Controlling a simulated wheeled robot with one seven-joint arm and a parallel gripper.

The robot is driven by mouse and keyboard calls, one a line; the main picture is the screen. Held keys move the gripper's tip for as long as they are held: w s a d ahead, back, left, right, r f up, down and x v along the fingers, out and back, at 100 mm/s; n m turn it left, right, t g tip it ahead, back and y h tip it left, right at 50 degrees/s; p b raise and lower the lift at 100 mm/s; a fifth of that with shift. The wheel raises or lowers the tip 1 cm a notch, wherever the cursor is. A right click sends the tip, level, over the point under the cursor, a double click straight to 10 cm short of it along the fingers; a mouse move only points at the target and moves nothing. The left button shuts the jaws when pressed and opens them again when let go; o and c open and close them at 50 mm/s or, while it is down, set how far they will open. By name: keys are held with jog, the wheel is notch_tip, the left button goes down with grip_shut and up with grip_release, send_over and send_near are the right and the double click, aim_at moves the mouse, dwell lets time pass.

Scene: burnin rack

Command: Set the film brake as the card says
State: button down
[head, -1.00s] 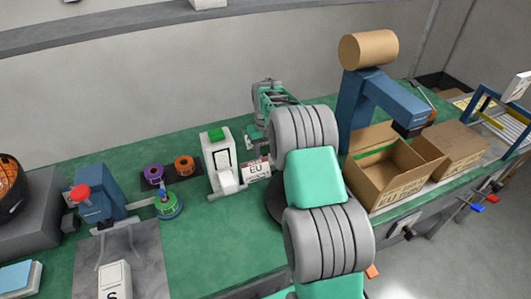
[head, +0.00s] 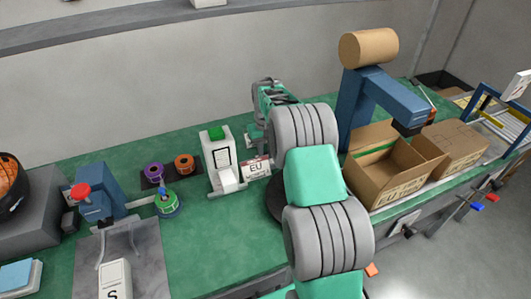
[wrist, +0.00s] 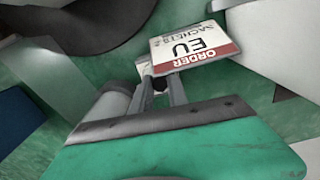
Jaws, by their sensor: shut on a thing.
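A white card (head: 256,168) with a red band stands upright on the green bench. In the wrist view the card (wrist: 195,47) reads "ORDER EU SACHETS". My gripper (head: 256,138) is behind the card in the head view, partly hidden by my own arm. In the wrist view my gripper (wrist: 163,82) has its fingers close together just below the card, with a small dark part between them. That part is mostly hidden, and I cannot tell whether it belongs to the film brake. I cannot make out the brake's setting.
A white device (head: 217,155) with a green top stands left of the card. An open carton (head: 390,180) and a blue post (head: 354,110) with a brown roll stand right. Bare bench lies in front.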

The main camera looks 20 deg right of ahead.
aim_at(265, 153)
jog(key=m+b, duration=0.1)
jog(key=m, duration=0.2)
dwell(0.4)
jog(key=c, duration=1.3)
grip_release()
notch_tip(265, 153, up, 8)
jog(key=shift+f+b, duration=0.1)
jog(key=shift+b, duration=0.3)
